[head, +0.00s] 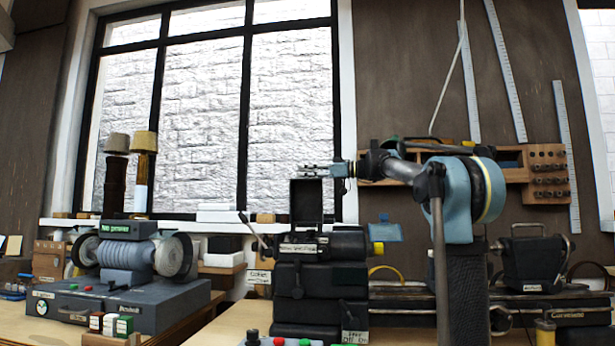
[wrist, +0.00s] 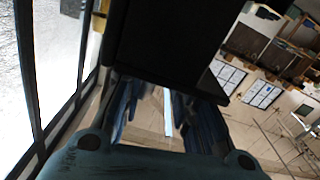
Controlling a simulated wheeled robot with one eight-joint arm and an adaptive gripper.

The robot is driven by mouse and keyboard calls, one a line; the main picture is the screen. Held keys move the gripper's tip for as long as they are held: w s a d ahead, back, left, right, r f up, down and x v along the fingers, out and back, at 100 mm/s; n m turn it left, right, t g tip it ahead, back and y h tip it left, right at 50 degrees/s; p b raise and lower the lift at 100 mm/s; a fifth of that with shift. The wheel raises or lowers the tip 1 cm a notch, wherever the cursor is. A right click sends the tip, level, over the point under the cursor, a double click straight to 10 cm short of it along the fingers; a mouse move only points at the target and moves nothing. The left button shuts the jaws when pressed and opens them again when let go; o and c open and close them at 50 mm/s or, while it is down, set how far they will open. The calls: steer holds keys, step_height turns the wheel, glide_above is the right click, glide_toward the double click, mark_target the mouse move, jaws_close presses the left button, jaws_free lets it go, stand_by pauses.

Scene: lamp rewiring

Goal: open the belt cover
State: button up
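The belt cover (head: 306,201) is a dark, shallow box-like panel with a raised rim. In the head view it stands upright on top of the left end of the black lathe headstock (head: 318,272). My gripper (head: 312,170) is level, pointing left, just above the cover's top edge. In the wrist view a large black panel (wrist: 170,40), which looks like the cover, hides the fingertips. My gripper's blue fingers (wrist: 165,112) are spread, with floor visible between them. Whether they touch the cover I cannot tell.
A grinder (head: 127,262) stands on a grey base at left. A lever (head: 253,230) sticks up beside the headstock. A window (head: 215,110) is behind, and a wooden tool rack (head: 545,175) hangs on the wall at right.

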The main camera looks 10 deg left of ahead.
steer(key=shift+d, duration=0.1)
steer(key=d, duration=1.2)
steer(key=shift+s+a+f, duration=0.1)
steer(key=shift+s, duration=0.05)
